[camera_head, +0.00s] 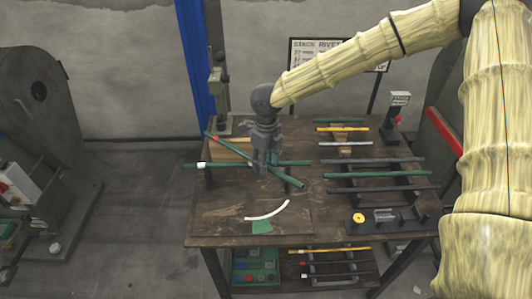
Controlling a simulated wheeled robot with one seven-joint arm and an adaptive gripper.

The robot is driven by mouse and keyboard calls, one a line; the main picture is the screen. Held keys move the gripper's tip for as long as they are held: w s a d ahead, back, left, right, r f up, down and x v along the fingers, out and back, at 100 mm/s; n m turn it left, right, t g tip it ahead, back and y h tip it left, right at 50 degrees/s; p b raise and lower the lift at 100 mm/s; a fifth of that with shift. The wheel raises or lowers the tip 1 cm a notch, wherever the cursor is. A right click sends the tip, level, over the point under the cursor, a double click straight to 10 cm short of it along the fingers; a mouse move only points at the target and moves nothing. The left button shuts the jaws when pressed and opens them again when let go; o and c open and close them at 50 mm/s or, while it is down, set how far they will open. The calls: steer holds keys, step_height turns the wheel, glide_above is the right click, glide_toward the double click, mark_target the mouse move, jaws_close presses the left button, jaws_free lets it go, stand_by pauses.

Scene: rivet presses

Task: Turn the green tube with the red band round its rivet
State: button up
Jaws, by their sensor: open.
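The green tube with the red band (289,179) lies slantwise on the wooden table, from the upper left down to the lower right. Its red band (214,138) is near the upper left end. A second green tube (229,165) with a white band (201,165) runs nearly level across it. The two cross under my gripper, and the rivet is hidden there. My gripper (265,168) points down at the crossing and is open. I cannot tell whether its fingers touch either tube.
A white curved strip (267,212) and a green patch (261,227) lie in front on the table. A grey press (217,92) stands behind the tubes. Racks with several rods, including a green rod (378,175), fill the right side. The table's front left is mostly clear.

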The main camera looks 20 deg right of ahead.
steer(key=shift+f, duration=0.25)
jaws_close()
steer(key=shift+s+a+m+p, duration=0.3)
steer(key=shift+a+m, duration=0.1)
steer(key=shift+m, duration=0.6)
